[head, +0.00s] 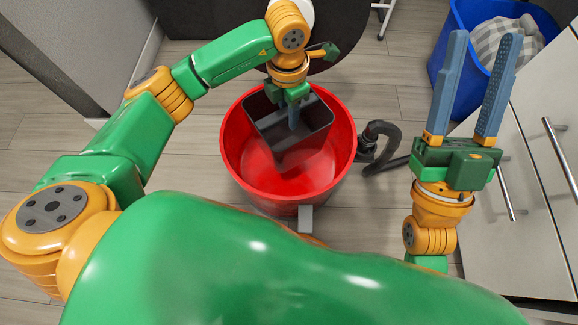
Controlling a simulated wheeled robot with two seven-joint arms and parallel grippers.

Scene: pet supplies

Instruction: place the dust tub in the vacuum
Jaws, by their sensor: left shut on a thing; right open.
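The vacuum is a round red open drum (229,149) on the floor, with a black hose (387,145) at its right side. The dust tub is a dark grey open box (308,151). My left gripper (292,118) is shut on the dust tub at its upper part. It holds the tub over the drum's opening, tilted in the picture; I cannot tell how deep it sits inside. My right gripper (482,88) is open and empty, pointing up the picture at the right, apart from the vacuum.
A blue bin (462,82) with a grey checked cloth (507,45) stands at the upper right. White drawers with metal handles (509,192) line the right side. A dark round surface (215,18) is at the top. Wood-look floor (192,172) is clear left of the drum.

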